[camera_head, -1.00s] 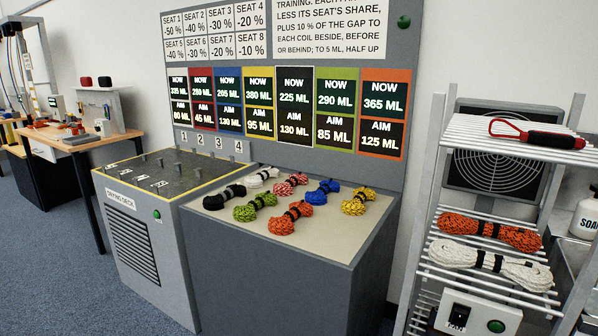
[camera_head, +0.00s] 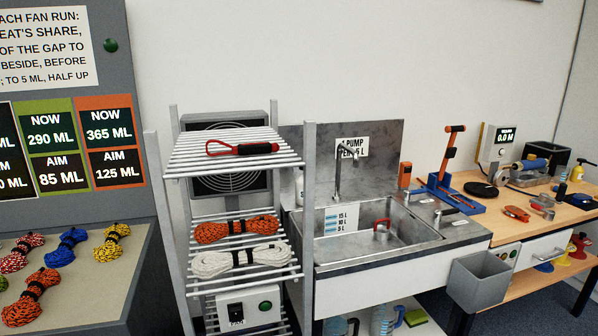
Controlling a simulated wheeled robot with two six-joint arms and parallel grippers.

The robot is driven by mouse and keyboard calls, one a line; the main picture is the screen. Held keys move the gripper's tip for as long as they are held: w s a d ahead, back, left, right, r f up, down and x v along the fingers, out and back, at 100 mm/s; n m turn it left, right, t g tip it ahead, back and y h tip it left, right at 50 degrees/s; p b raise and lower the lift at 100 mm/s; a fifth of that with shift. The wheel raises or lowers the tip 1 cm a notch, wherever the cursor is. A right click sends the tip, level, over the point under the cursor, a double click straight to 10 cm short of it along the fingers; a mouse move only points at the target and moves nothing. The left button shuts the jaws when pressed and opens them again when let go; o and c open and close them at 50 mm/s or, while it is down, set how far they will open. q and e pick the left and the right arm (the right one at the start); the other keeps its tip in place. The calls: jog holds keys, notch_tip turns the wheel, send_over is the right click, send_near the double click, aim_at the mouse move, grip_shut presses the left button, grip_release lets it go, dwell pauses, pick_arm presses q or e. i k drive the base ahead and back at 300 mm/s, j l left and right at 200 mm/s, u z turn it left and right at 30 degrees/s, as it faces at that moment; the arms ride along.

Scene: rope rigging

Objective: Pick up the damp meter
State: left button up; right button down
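No thing in view is labelled as the damp meter, and I cannot tell for certain which one it is. A small upright orange device (camera_head: 405,175) with a dark face stands at the back right of the sink. A black-and-red tool (camera_head: 258,148) with a red loop lies on the top shelf of the wire rack (camera_head: 200,160). Neither of my grippers is in view.
An orange rope coil (camera_head: 222,230) and a white one (camera_head: 240,260) lie on the rack's middle shelf. The sink (camera_head: 370,235) has a tap and a red handle in it. A wooden bench (camera_head: 550,215) with tools stands right. A grey bin (camera_head: 480,280) hangs in front.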

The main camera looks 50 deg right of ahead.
aim_at(406, 168)
jog(key=z, duration=2.2)
